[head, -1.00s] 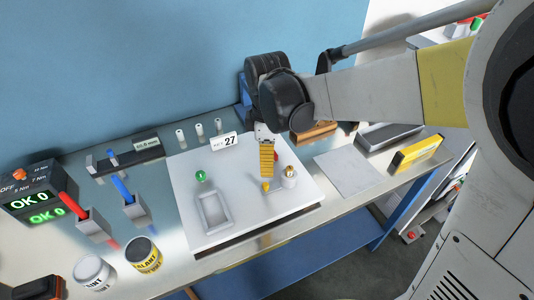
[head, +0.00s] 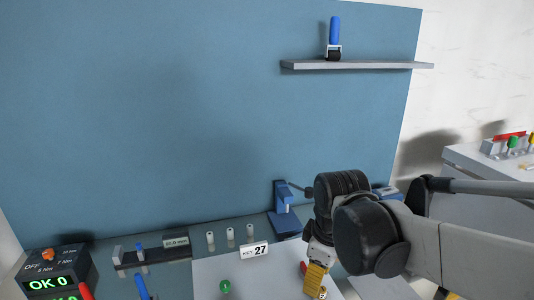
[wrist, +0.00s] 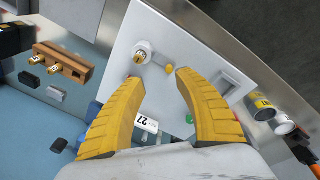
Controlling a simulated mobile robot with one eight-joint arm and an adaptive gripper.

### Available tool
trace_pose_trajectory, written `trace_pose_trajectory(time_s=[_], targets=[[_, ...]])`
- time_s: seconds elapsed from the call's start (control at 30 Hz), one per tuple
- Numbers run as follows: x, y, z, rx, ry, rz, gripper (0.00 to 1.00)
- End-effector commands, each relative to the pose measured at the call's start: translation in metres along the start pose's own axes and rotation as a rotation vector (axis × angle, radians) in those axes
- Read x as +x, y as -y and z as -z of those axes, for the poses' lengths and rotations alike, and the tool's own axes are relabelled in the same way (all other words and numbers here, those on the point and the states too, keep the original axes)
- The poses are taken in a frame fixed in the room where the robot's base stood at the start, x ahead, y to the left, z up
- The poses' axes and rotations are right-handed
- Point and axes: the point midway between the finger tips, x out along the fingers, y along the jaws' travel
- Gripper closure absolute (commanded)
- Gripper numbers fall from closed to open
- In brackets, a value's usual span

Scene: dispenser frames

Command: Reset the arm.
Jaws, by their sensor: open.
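My gripper (head: 316,284) is at the lower right of the head view, low over the white board (head: 208,272), with my arm reaching in from the right. In the wrist view its two yellow fingers (wrist: 157,78) are spread apart with nothing between them. Beyond the fingertips, a round white piece with a brass-coloured top (wrist: 142,54) stands on the board. A small yellow piece (wrist: 168,68) is beside it, apart from the fingers.
The "KEY 27" sign (head: 255,250) stands behind the board. A blue press-like stand (head: 286,208) is close to my wrist. A grey wall shelf (head: 356,65) holds a blue-handled tool (head: 334,38). A wooden rack (wrist: 64,62) and cans (wrist: 262,108) lie farther out.

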Motion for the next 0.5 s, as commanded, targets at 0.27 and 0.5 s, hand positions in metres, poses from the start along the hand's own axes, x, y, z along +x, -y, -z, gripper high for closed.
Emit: trace_pose_trajectory(time_s=[0.27, 0.5], targets=[[-0.009, 0.023, -0.075, 0.612, -0.220, -0.184, 0.61], [-0.003, 0.035, -0.106, 0.931, -0.375, -0.248, 0.61]])
